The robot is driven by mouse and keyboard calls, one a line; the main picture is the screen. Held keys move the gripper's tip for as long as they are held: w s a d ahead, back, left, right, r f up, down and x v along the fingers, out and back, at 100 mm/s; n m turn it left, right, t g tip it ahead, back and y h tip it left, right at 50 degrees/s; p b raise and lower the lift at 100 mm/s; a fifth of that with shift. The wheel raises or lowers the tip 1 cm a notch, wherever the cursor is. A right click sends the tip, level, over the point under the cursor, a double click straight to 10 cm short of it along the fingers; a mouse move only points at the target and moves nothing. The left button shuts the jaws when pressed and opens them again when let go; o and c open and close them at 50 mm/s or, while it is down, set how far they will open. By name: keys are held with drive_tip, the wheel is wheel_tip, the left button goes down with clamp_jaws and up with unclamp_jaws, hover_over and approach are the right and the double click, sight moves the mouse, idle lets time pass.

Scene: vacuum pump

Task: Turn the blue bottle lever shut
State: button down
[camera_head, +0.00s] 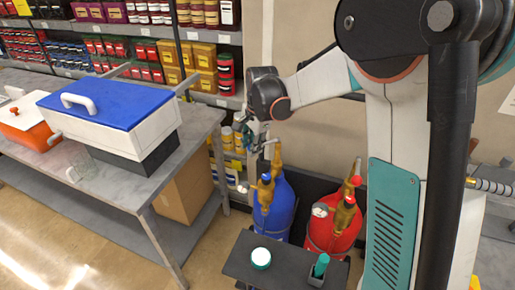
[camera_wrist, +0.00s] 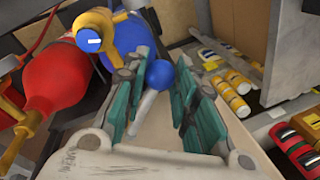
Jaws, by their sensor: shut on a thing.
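The blue bottle (camera_head: 279,212) stands on the floor beside the red bottle, with a brass valve (camera_head: 265,190) on top. In the wrist view, part of the blue bottle (camera_wrist: 122,38) shows behind the left finger. The lever, a pale rod with a blue ball (camera_wrist: 159,74), lies between my gripper's teal finger pads (camera_wrist: 160,85). My gripper is shut on the lever. In the head view, my gripper (camera_head: 256,138) is just above the blue bottle's valve, and its fingers are small and partly hidden there.
The red bottle (camera_head: 333,222) with its own valve and gauge stands to the right. A metal table (camera_head: 200,130) with a blue-lidded box (camera_head: 110,102) is at the left. Shelves (camera_head: 215,38) with cans stand behind. A dark stand (camera_head: 275,277) is in front of the bottles.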

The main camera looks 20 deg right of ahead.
drive_tip(key=w+d+m+h, duration=0.1)
drive_tip(key=w+m, duration=0.6)
drive_tip(key=m, duration=0.2)
drive_tip(key=shift+w+d+h, duration=0.25)
drive_tip(key=shift+w+h, duration=0.1)
drive_tip(key=shift+h, duration=0.05)
drive_tip(key=c, duration=1.3)
unclamp_jaws()
drive_tip(key=shift+d, duration=0.1)
drive_tip(key=r, duration=0.4)
drive_tip(key=s+r, duration=0.1)
drive_tip(key=r, duration=0.3)
drive_tip(key=s+a+r, duration=0.1)
drive_tip(key=r, duration=0.3)
drive_tip(key=shift+f, duration=0.1)
